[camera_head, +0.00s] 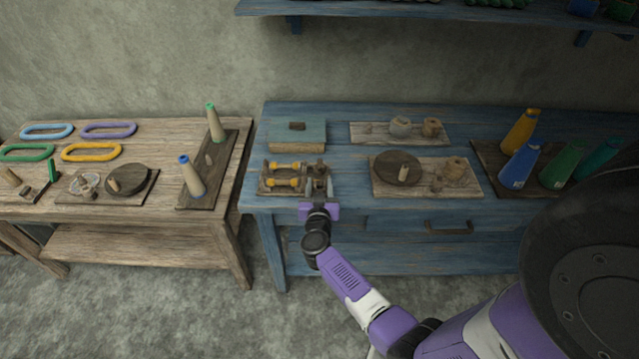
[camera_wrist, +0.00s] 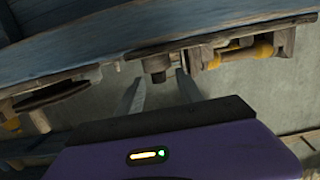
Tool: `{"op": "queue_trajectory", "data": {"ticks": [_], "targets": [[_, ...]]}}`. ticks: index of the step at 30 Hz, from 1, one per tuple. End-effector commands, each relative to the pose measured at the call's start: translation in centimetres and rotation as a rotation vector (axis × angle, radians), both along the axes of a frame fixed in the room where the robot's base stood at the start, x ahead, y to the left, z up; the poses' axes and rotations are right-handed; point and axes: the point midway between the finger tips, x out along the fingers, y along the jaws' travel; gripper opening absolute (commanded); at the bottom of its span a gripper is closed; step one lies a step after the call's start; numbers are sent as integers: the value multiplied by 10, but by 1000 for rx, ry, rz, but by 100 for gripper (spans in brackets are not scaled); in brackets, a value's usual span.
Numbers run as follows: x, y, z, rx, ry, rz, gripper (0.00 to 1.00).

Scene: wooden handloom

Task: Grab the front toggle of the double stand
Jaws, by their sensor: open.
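The double stand (camera_head: 262,190) is a small wooden rack near the left front of the blue table. It carries two yellow toggles, the front toggle (camera_head: 283,183) and the back toggle (camera_head: 285,166). My gripper (camera_head: 320,186) is just right of the stand, at the table's front edge, with its fingers apart and nothing seen between them. In the wrist view, my gripper (camera_wrist: 158,82) points towards a short dark wooden peg (camera_wrist: 157,66). Yellow toggle parts (camera_wrist: 262,50) show to the right of the fingers; I cannot tell there which toggle is which.
A blue-green box (camera_head: 297,136) lies behind the stand. A board with a dark disc (camera_head: 397,168) is to the right. Coloured cones (camera_head: 520,165) stand farther right. A wooden table (camera_head: 150,215) with cones and rings is at left, across a gap.

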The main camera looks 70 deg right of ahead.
Motion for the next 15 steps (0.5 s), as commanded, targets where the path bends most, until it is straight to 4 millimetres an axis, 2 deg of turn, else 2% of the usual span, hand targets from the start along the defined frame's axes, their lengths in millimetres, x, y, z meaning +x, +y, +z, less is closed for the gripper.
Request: {"op": "queue_trajectory", "data": {"ticks": [7,8,14,15], "targets": [[1,-2,0,0,0,0,44],[1,-2,0,0,0,0,40],[1,-2,0,0,0,0,0],[1,-2,0,0,0,0,0]]}}
